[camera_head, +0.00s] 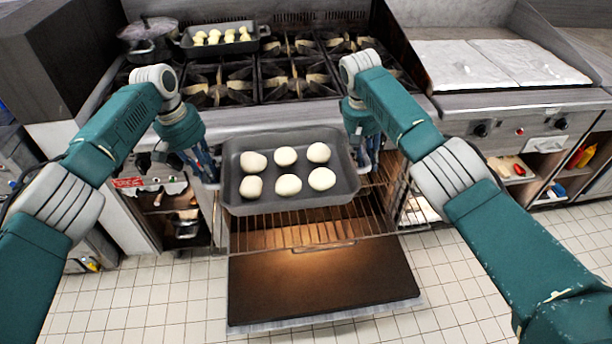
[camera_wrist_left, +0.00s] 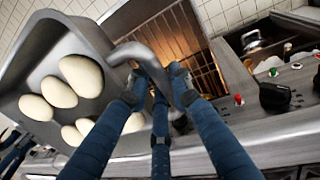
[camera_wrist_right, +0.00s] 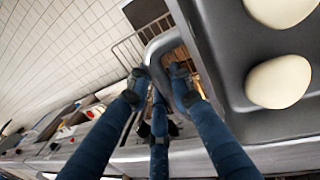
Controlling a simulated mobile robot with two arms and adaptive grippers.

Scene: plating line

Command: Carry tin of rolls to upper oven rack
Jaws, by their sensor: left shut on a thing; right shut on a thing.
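A dark grey tin (camera_head: 345,178) with several pale round rolls (camera_head: 288,185) is level in front of the stove. My left gripper (camera_head: 211,178) is shut on the handle at the tin's left end, also seen in the left wrist view (camera_wrist_left: 160,78). My right gripper (camera_head: 364,168) is shut on the right-end handle, also seen in the right wrist view (camera_wrist_right: 163,80). The upper oven rack (camera_head: 300,232), a wire grid, shows below and in front of the tin, which covers its back part. I cannot tell the gap between tin and rack.
The oven door (camera_head: 322,285) is folded down, with a lit inner face. A second tray with pale pieces (camera_head: 186,45) and a lidded pot (camera_head: 148,50) stand on the stove (camera_head: 290,80). A griddle (camera_head: 480,65) is at the right. Tiled floor lies in front.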

